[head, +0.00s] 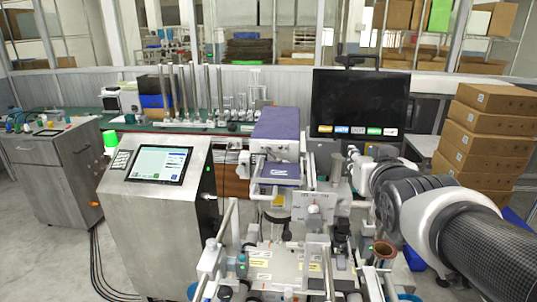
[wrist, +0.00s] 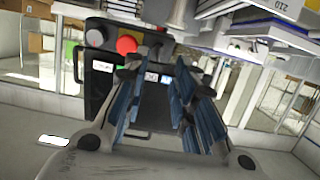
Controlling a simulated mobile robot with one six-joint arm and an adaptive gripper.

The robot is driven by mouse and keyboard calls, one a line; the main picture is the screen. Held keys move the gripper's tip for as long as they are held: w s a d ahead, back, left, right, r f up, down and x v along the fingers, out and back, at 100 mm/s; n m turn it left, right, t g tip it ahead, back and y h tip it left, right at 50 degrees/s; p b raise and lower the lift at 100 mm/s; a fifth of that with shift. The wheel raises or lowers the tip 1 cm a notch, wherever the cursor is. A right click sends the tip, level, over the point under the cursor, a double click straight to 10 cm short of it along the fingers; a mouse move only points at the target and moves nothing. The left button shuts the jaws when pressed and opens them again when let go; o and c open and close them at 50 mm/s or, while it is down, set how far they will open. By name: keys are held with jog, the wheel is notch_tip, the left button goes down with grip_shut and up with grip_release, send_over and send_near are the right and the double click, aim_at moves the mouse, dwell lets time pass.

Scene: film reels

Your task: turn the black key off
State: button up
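In the wrist view my gripper (wrist: 158,78) is open, its two blue-padded fingers apart with nothing between them. Just beyond the fingertips is a dark control box with a round red button (wrist: 127,44) and a pale grey knob (wrist: 96,38). A dark shape right of the red button may be the black key, but the fingertips partly cover this area and I cannot tell its position. In the head view my arm reaches in from the right, its end beside the grey machine (head: 312,212). The gripper and the key are too small to make out there.
A control cabinet with a touch screen (head: 160,164) and a green lamp (head: 110,143) stands left of the machine. A black monitor (head: 360,102) is behind my arm. Stacked cardboard boxes (head: 484,132) stand at right. Machine parts crowd the top of the wrist view. Floor is free at left.

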jog(key=v, duration=0.5)
jog(key=shift+w, duration=0.1)
jog(key=shift+f, duration=0.1)
jog(key=s+a+f+n+g+y, duration=0.1)
jog(key=s+a+f+g, duration=0.3)
jog(key=s+f, duration=0.5)
jog(key=s+a+f+n+g+y, duration=0.1)
jog(key=s+a+f+g, duration=0.4)
jog(key=s+f, duration=0.5)
jog(key=s+g, duration=0.1)
jog(key=s, duration=0.2)
jog(key=shift+a+y, duration=0.15)
jog(key=shift+y, duration=0.25)
jog(key=shift+w, duration=0.1)
jog(key=shift+c, duration=0.2)
